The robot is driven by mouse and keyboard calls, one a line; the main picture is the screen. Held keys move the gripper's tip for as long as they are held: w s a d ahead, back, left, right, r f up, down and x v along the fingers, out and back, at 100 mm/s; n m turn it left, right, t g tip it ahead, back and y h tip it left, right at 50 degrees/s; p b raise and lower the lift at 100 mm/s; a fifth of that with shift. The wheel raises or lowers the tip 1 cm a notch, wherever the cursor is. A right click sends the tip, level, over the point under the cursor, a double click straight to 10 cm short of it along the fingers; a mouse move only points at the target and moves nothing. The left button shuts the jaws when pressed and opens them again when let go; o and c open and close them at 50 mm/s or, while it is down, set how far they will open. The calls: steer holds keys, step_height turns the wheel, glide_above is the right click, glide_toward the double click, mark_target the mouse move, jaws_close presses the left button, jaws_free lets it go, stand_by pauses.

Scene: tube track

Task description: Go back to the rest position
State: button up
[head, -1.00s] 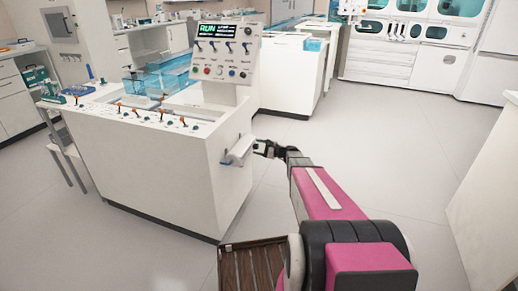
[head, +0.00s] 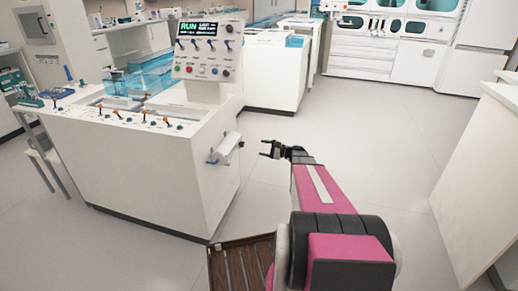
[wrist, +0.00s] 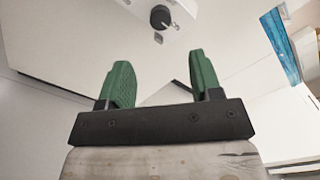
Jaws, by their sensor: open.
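My gripper (head: 266,149) is at the end of my pink and black arm, in the middle of the head view. It is open and empty, a little to the right of the white roll-shaped fitting (head: 225,147) on the white cabinet's side, with a gap between them. The wrist view shows its two green fingers (wrist: 156,82) spread apart with nothing between them. A round black knob (wrist: 160,17) on a white surface lies beyond the fingers in the wrist view.
The white cabinet (head: 150,180) with levers and a control panel (head: 208,50) reading RUN stands to the left of my arm. A white counter (head: 478,170) stands at the right. Open grey floor (head: 370,140) lies between them. A brown slatted surface (head: 240,268) is at the bottom.

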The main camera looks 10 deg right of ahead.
stand_by(0.3)
steer(key=s+a+f+n+g+h, duration=0.1)
steer(key=s+a+n+g+h, duration=0.4)
steer(key=s, duration=0.5)
steer(key=s+a+f+n+g+h, duration=0.2)
steer(key=s+a+n+g+h, duration=0.2)
steer(key=s+a, duration=0.4)
steer(key=s+d+r+n+h, duration=0.2)
steer(key=s+d+n+h, duration=0.1)
steer(key=s+h, duration=0.3)
steer(key=s+n, duration=0.1)
steer(key=s, duration=0.1)
steer(key=shift+s+d+r+n+h, duration=0.15)
steer(key=shift+s+d+n+h, duration=0.15)
steer(key=shift+n, duration=0.1)
